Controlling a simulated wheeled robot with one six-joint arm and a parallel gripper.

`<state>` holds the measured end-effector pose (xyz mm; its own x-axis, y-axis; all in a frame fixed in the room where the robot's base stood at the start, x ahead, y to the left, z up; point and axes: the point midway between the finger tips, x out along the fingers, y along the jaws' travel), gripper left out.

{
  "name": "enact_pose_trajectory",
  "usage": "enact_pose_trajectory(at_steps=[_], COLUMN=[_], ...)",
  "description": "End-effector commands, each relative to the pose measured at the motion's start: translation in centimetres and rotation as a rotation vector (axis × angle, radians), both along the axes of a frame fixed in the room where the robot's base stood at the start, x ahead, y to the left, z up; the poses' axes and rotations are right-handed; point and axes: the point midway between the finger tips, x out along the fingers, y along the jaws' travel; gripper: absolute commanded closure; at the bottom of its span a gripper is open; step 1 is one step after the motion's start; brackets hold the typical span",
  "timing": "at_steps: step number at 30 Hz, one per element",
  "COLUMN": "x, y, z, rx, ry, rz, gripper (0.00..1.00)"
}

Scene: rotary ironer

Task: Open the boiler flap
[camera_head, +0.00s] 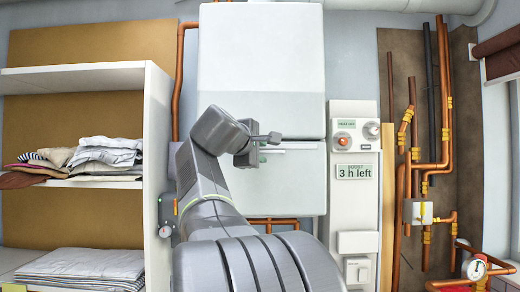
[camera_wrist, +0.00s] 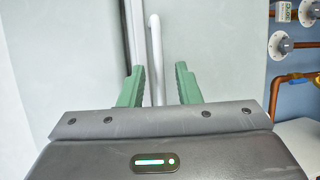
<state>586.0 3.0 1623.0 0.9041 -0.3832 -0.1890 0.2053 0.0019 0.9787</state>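The white boiler (camera_head: 262,65) hangs on the back wall, with a large upper panel and a lower panel (camera_head: 290,185) split by a horizontal seam. I cannot tell for certain which panel is the flap. A pale bar handle (camera_head: 298,146) runs along near the seam, partly hidden by my gripper (camera_head: 268,146). In the wrist view, the handle (camera_wrist: 155,45) runs upright between the two green fingers of my gripper (camera_wrist: 160,84). The fingers are apart, one on each side of the bar, with gaps visible. The panels look closed.
A control column (camera_head: 356,215) with a knob and displays stands right of the boiler. Copper pipes (camera_head: 430,165) run farther right. A shelf unit (camera_head: 156,130) with folded cloths (camera_head: 100,155) stands at left, close to my arm.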

Motion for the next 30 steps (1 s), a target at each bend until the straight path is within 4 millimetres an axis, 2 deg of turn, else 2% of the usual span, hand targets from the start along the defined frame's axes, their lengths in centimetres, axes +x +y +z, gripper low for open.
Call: enact_pose_trajectory(at_steps=[9, 13, 14, 30], x=[0.21, 0.20, 0.20, -0.56], y=[-0.09, -0.08, -0.08, -0.07], z=[-0.04, -0.04, -0.04, -0.85], rx=[0.000, 0.000, 0.000, -0.001], ry=[-0.001, -0.001, -0.001, -0.041], rz=[0.001, 0.000, 0.000, 0.000], gripper=[0.72, 0.97, 1.00, 1.00])
